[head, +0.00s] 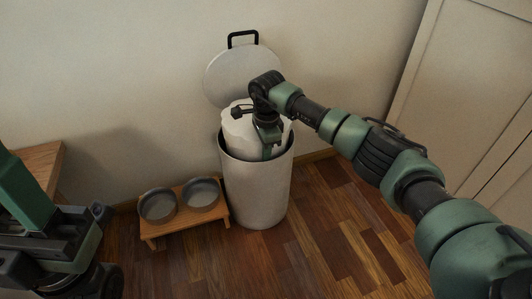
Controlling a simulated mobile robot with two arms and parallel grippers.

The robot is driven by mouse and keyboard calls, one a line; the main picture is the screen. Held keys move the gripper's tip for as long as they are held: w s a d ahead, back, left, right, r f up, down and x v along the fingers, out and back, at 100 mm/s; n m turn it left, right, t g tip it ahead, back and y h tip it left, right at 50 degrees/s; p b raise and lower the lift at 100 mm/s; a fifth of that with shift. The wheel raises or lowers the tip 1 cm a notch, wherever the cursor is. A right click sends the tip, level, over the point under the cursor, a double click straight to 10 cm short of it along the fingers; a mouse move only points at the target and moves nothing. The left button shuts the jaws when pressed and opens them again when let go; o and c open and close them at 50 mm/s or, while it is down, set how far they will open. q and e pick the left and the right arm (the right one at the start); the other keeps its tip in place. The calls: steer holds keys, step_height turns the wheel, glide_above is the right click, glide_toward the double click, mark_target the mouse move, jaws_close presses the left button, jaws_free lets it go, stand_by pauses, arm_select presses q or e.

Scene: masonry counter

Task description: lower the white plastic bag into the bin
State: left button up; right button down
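The white plastic bag (238,133) is partly inside the bin, with its upper part bulging above the rim. The bin (256,190) is a tall, light grey cylinder standing upright on the floor, its round lid (228,75) raised open against the wall. My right gripper (268,150) points down over the bin opening and appears shut on the bag; it hides part of the bag. The bag's lower part is hidden inside the bin. Dark and green parts of mine show at the lower left, but the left fingers cannot be made out.
A low wooden stand (187,222) with two grey bowls (158,205) is just left of the bin. A wooden tabletop edge (40,160) is at the far left. A pale panelled door or cabinet (465,100) is at the right. The wooden floor in front of the bin is clear.

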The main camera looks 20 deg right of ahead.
steer(key=c, duration=1.6)
jaws_free()
steer(key=shift+f, duration=0.1)
